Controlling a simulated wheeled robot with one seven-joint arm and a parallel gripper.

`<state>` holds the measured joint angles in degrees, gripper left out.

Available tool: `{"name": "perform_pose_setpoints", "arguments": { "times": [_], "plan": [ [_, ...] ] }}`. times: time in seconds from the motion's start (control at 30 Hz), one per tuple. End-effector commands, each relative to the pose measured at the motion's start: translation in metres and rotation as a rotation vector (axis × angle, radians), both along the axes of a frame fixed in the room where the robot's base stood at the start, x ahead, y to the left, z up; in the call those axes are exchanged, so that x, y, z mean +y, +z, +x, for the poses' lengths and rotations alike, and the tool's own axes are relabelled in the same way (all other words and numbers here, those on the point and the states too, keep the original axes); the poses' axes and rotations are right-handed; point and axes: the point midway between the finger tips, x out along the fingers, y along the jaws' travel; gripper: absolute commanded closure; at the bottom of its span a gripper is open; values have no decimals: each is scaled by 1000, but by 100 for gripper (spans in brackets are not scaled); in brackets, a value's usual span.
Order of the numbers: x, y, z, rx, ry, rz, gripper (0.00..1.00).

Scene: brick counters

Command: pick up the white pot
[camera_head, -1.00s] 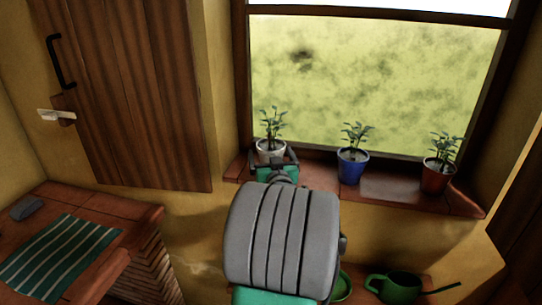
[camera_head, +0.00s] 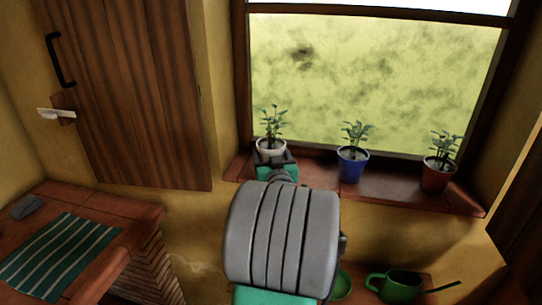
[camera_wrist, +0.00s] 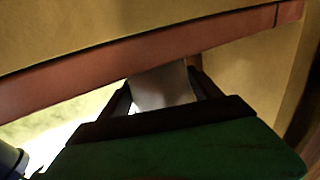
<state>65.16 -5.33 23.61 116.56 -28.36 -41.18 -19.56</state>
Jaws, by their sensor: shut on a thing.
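The white pot (camera_head: 271,148) holds a small leafy plant and is at the left end of the brick windowsill. My gripper (camera_head: 273,158) is at the pot from the near side, and its fingers are closed on it. My arm and the gripper hide the pot's lower part in the head view. In the wrist view the white pot (camera_wrist: 161,87) sits between the two dark fingers of my gripper (camera_wrist: 163,92). I cannot tell whether the pot's base touches the sill.
A blue pot (camera_head: 352,167) and a red-brown pot (camera_head: 437,177) with plants stand to the right on the sill (camera_head: 398,190). A green watering can (camera_head: 400,284) is on the lower counter. A striped cloth (camera_head: 60,255) lies on the left counter.

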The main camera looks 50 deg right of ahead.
Motion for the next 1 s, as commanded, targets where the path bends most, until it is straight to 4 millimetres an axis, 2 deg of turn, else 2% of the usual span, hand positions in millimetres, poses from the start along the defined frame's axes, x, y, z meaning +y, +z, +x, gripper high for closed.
{"name": "perform_pose_setpoints", "arguments": {
  "times": [0.03, 0.13, 0.53, 0.77, 1.0],
  "plan": [
    [0, 0, 0, 0, 0, 0, 88],
    [0, 0, 0, 0, 0, 0, 96],
    [0, 10, 0, -2, 0, -6, 96],
    [0, 36, 0, -3, 0, -8, 96],
    [14, 71, -27, -5, -3, -12, 96]
  ]
}}
